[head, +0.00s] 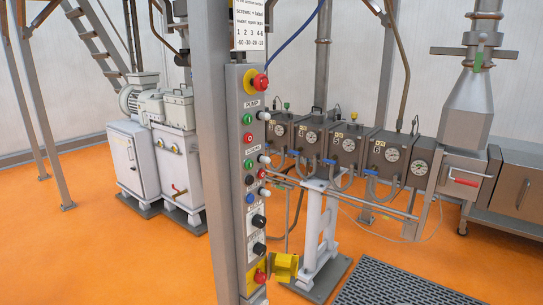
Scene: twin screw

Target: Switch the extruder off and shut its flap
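The extruder (345,145) runs across the middle right as a row of dark barrel blocks with round gauges. A grey hopper (467,105) stands at its right end above a metal box (480,160) with a red handle (466,181). I cannot tell for sure which part is the flap, or whether it is open. A tall control panel (246,130) on a grey post carries a red mushroom button (261,82) on yellow at the top, green, red, white and blue buttons, and black knobs. A second red button (260,277) is at the bottom. Neither gripper is in view.
The grey post (216,150) stands at centre. A white leg stand (318,235) and a dark floor grating (395,285) are in front of the extruder. White cabinets (135,165) stand at left. A metal cabinet (515,185) is at right. The orange floor at left is clear.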

